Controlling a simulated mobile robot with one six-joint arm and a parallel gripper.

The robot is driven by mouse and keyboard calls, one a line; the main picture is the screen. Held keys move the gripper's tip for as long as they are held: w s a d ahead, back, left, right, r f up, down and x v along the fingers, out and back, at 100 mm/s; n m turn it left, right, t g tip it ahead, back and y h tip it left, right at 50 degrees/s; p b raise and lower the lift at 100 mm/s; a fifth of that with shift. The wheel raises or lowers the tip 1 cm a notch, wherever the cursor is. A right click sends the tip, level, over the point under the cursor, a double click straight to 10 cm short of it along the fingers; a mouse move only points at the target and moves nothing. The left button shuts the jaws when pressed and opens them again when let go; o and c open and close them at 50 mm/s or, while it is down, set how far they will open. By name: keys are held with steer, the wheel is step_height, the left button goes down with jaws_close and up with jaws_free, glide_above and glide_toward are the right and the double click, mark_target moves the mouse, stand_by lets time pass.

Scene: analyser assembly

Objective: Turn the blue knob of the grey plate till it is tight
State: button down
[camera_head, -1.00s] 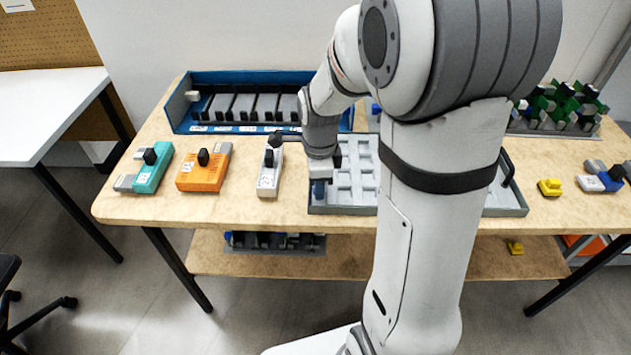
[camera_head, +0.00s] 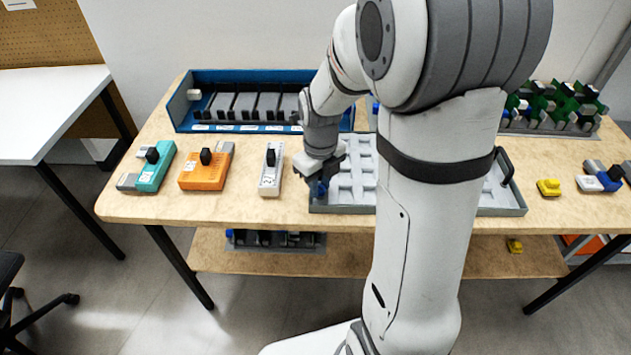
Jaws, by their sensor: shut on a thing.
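The grey plate (camera_head: 350,210) lies at the front middle of the table, with a pale grid of square pockets on it. The blue knob (camera_head: 321,189) is at its front left corner, mostly covered by my gripper. My gripper (camera_head: 319,184) points down at that corner and is shut on the knob. The fingers hide most of the knob, so its angle and how far it is screwed in cannot be seen. My arm covers the middle of the plate.
A white module (camera_head: 270,175), an orange module (camera_head: 203,172) and a teal module (camera_head: 152,172) lie to the left. A blue rack (camera_head: 182,112) stands behind. Small yellow (camera_head: 549,187) and blue parts lie at the right.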

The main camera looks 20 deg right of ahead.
steer(key=shift+w+r+m, duration=0.15)
steer(key=shift+w+m, duration=0.1)
steer(key=shift+m, duration=0.95)
steer(key=c, duration=1.3)
jaws_free()
steer(key=shift+o, duration=0.5)
steer(key=shift+s, duration=0.1)
steer(key=shift+r+p, duration=0.55)
steer(key=shift+r, duration=3.25)
steer(key=shift+c, duration=0.2)
